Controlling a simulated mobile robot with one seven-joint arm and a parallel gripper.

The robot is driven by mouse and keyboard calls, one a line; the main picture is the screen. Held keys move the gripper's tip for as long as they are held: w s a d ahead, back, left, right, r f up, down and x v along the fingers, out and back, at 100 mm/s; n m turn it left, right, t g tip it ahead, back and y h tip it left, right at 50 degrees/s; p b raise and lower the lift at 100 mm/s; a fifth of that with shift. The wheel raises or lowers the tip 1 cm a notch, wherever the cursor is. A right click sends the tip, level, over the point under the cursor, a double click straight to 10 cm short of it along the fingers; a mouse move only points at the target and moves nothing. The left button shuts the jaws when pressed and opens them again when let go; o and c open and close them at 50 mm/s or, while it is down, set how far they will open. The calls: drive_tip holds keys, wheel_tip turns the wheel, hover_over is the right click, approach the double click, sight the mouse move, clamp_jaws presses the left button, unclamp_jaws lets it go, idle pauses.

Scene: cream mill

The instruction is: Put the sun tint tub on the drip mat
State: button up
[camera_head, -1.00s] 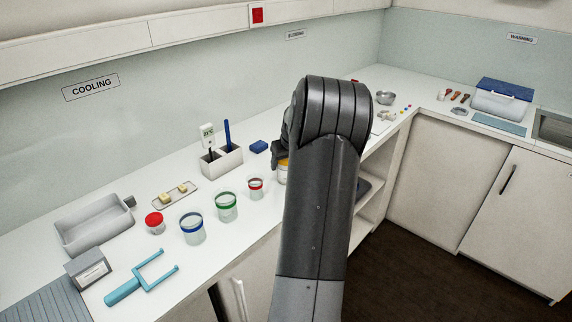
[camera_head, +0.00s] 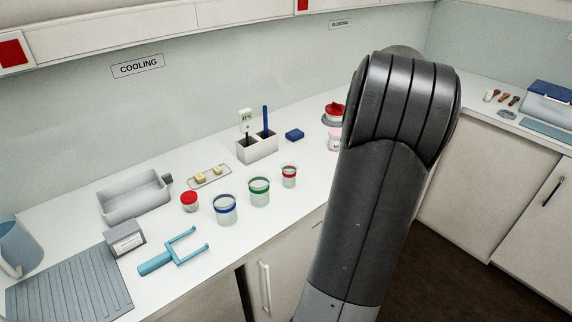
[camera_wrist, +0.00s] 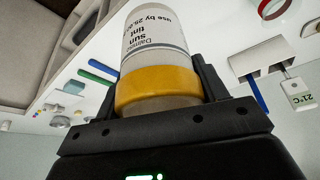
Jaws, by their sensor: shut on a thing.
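The sun tint tub (camera_wrist: 155,50) is a clear tub with a white label reading "sun tint" and a yellow band. In the wrist view my gripper (camera_wrist: 158,88) is shut on it, with a dark finger on each side of the yellow band. In the head view my arm hides the gripper and the tub. A grey ribbed mat (camera_head: 72,285), which looks like the drip mat, lies on the counter at the lower left. Its visible surface is bare.
A pale tray (camera_head: 135,200) sits behind.

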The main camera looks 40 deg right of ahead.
drive_tip(key=w+a+n+y, duration=0.2)
drive_tip(key=w+a+n, duration=0.2)
drive_tip(key=w+a, duration=0.55)
drive_tip(key=w+a+n+g+y, duration=0.1)
drive_tip(key=w+a+n, duration=0.35)
drive_tip(key=a, duration=1.05)
drive_tip(key=w+a+n+y, duration=0.2)
drive_tip(key=w+a+n, duration=0.35)
drive_tip(key=a, duration=0.65)
drive_tip(key=n+g+y, duration=0.1)
drive_tip(key=n+g, duration=0.3)
drive_tip(key=n, duration=0.7)
hover_over(70, 296)
wheel_tip(70, 296, down, 6)
drive_tip(key=shift+f, duration=2.1)
